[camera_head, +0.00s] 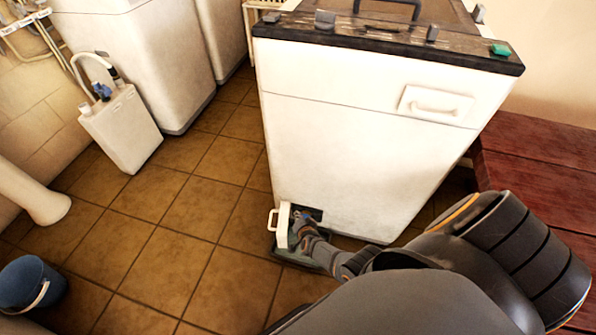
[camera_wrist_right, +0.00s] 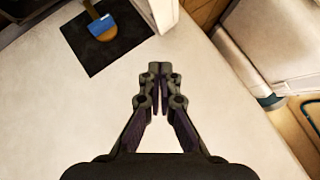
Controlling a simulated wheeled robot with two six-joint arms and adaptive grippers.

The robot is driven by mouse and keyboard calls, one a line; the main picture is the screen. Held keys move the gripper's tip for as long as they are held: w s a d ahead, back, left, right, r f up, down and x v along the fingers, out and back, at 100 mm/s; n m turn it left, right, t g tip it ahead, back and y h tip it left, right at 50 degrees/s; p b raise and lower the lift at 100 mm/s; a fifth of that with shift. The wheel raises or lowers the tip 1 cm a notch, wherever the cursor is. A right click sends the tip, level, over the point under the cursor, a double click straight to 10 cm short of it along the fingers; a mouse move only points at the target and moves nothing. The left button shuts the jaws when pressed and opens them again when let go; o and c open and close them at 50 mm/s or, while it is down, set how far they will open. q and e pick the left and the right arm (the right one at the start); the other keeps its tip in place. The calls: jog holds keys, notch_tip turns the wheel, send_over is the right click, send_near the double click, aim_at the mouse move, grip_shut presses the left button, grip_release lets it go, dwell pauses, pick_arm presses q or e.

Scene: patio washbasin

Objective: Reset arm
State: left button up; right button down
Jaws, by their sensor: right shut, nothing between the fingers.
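My right gripper (camera_head: 303,226) is low at the front of the white cabinet (camera_head: 340,130), beside a small white flap with a handle (camera_head: 283,224). The flap stands open next to a dark opening at the cabinet's bottom left. In the right wrist view my right gripper (camera_wrist_right: 159,70) has its fingertips together with nothing between them, in front of a pale surface (camera_wrist_right: 220,115). A dark square opening (camera_wrist_right: 88,48) there holds a blue part with an orange stem (camera_wrist_right: 102,27). Whether the gripper touches the flap is unclear. My left gripper is out of view.
A dark tray (camera_head: 290,258) lies on the tiled floor below the opening. A dark red wooden bench (camera_head: 545,150) stands at right. A white canister (camera_head: 122,130) and a blue bucket (camera_head: 30,285) stand at left. The floor between is clear.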

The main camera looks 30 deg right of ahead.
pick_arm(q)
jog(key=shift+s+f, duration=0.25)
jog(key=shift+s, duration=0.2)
pick_arm(e)
jog(key=shift+s+a+r, duration=0.15)
jog(key=shift+a+r, duration=0.05)
jog(key=shift+r, duration=0.05)
jog(key=shift+f, duration=0.1)
